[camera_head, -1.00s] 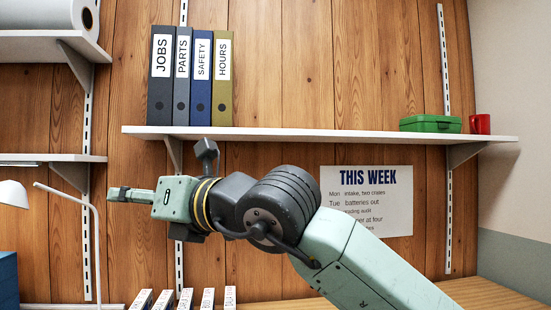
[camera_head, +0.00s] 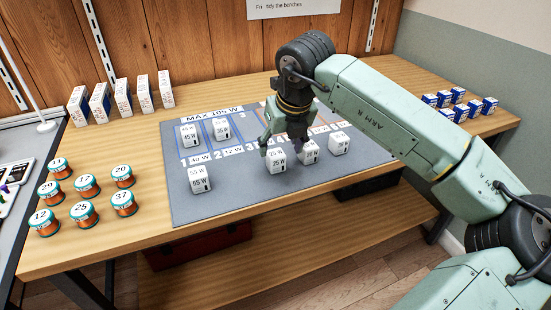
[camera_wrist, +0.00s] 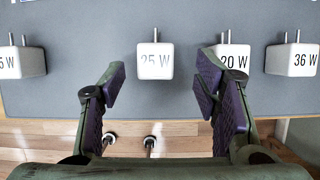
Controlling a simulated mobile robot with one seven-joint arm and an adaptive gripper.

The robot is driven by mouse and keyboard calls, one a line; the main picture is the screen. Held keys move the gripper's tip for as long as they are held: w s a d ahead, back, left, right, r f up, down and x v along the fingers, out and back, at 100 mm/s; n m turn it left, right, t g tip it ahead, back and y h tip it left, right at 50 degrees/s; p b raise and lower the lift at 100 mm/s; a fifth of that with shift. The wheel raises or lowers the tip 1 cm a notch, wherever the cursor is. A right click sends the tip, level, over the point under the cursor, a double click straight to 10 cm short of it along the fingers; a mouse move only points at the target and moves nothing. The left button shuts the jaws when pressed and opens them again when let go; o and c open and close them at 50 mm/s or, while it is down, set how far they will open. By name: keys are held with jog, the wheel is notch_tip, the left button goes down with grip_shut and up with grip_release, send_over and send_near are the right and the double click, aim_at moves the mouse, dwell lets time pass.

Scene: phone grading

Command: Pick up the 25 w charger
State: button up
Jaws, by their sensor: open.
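The 25 W charger (camera_wrist: 155,61) is a white block with two metal prongs, centred ahead of my gripper (camera_wrist: 161,84) in the wrist view. My gripper is open and empty, its purple-padded fingers to either side of the line to the charger. In the head view the charger (camera_head: 276,160) stands on the grey mat (camera_head: 235,195) near its front edge, just by my gripper (camera_head: 283,143). The 20 W charger (camera_wrist: 234,62) is close on its right, and my right finger overlaps its lower left in the wrist view.
More chargers (camera_head: 190,135) stand on the mat's marked area. Round numbered tubs (camera_head: 84,213), white boxes (camera_head: 122,95) and blue boxes (camera_head: 460,96) lie around the bench.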

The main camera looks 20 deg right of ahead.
aim_at(276, 153)
jog(key=x, duration=0.2)
jog(key=p+x, duration=0.1)
jog(key=x, duration=0.2)
jog(key=shift+w+a+f+p, duration=0.25)
jog(key=shift+p, duration=0.1)
jog(key=shift+c, duration=0.2)
jog(key=c, duration=1.2)
